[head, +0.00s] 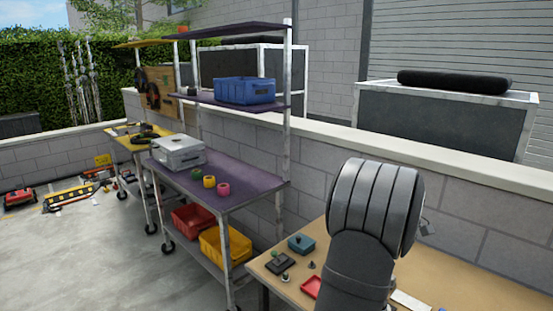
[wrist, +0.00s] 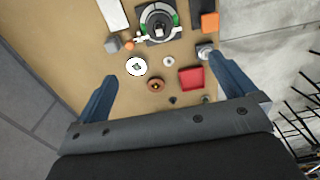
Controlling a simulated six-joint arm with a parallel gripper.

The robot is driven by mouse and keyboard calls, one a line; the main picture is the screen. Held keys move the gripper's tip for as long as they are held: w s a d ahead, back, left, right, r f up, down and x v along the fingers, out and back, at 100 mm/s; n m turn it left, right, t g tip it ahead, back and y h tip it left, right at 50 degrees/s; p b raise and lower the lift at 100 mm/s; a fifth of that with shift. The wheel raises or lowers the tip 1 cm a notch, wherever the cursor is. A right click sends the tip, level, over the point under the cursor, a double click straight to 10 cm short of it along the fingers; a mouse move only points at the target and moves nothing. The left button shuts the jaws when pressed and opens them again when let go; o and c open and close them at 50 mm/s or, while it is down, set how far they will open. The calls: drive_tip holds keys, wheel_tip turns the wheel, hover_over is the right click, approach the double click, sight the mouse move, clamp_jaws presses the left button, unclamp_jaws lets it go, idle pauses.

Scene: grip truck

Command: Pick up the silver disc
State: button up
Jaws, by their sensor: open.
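My gripper (wrist: 164,68) is open, with its two blue fingers wide apart over the tan table (wrist: 80,40). A small pale silver disc (wrist: 169,61) lies flat on the table in the wrist view, between the fingertips in the picture. A larger white disc (wrist: 136,67) with a dark centre lies to its left. A copper-brown round piece (wrist: 156,85) lies nearer the gripper. Nothing is held. In the head view my arm covers much of the table, and I cannot make out the silver disc there.
A red tray (wrist: 191,78) lies near the right finger. A black and green device (wrist: 159,22), an orange block (wrist: 210,22) and a grey cube (wrist: 113,44) are farther up. The purple-shelved cart (head: 240,185) stands left of the table, and a block wall (head: 330,150) runs behind.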

drive_tip(key=shift+f, duration=0.45)
drive_tip(key=shift+c, duration=0.2)
drive_tip(key=c, duration=0.5)
drive_tip(key=w+a+f+m+t+h, duration=0.2)
drive_tip(key=w+a+m, duration=0.15)
drive_tip(key=m, duration=0.55)
drive_tip(key=w+a+f+m+t+h, duration=0.1)
drive_tip(key=w+a+f+m, duration=0.3)
drive_tip(key=m, duration=0.6)
drive_tip(key=x, duration=0.3)
drive_tip(key=d+x, duration=0.1)
drive_tip(key=x, duration=0.3)
drive_tip(key=w+x, duration=0.1)
drive_tip(key=x, duration=0.2)
drive_tip(key=shift+d, duration=0.4)
drive_tip(key=shift+d+x, duration=0.15)
drive_tip(key=shift+x, duration=1.25)
drive_tip(key=shift+d+x, duration=0.1)
drive_tip(key=shift+x, duration=1.25)
